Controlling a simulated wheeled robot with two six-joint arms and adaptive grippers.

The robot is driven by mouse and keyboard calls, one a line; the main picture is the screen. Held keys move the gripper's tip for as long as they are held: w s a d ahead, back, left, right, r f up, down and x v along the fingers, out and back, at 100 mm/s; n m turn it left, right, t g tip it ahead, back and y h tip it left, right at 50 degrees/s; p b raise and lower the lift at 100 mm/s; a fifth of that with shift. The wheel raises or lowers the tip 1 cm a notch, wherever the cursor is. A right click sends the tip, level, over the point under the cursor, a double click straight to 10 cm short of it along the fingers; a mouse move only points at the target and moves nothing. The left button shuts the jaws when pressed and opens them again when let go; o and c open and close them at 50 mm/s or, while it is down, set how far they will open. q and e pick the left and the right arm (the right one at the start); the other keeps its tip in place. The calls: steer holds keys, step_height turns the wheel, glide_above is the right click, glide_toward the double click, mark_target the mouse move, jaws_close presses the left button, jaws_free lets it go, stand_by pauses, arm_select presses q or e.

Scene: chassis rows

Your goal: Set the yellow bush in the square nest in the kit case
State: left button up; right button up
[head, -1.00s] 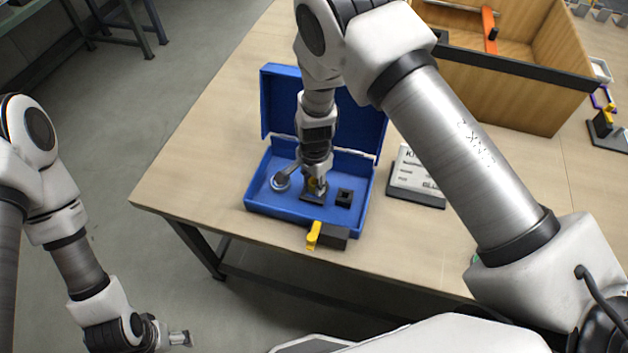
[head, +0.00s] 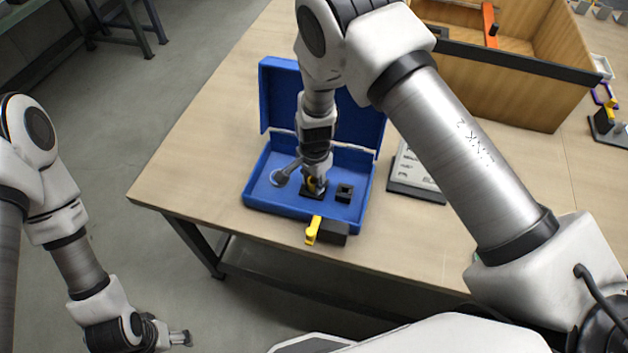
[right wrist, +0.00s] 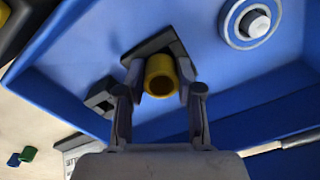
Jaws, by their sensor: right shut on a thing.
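The yellow bush (right wrist: 160,76) is a short hollow tube between the fingers of my right gripper (right wrist: 160,92), which is shut on it. In the head view my right gripper (head: 316,183) is low inside the blue kit case (head: 262,203) and mostly hides the bush. The bush is over a dark, square-looking nest (right wrist: 153,42); I cannot tell whether it is fully seated. Beside it to the right in the head view is a small black block with a square opening (head: 344,193). My left gripper (head: 182,338) is away from the table, with its finger gap unclear.
The case lid (head: 277,95) stands open at the back. A round ring nest (head: 280,178) lies left of my right gripper. A black block with a yellow lever (head: 312,231) is at the case front. A label stand (head: 415,190) and wooden box (head: 520,90) are right.

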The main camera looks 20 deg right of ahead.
steer(key=o, duration=1)
steer(key=shift+s+f, duration=0.3)
steer(key=shift+f, duration=0.2)
steer(key=shift+o, duration=0.3)
steer(key=shift+w+f, duration=0.1)
steer(key=shift+w, duration=0.25)
steer(key=shift+r, duration=0.25)
steer(key=shift+w+r, duration=0.1)
steer(key=shift+r, duration=0.3)
step_height(320, 180, up, 11)
steer(key=shift+r, duration=0.1)
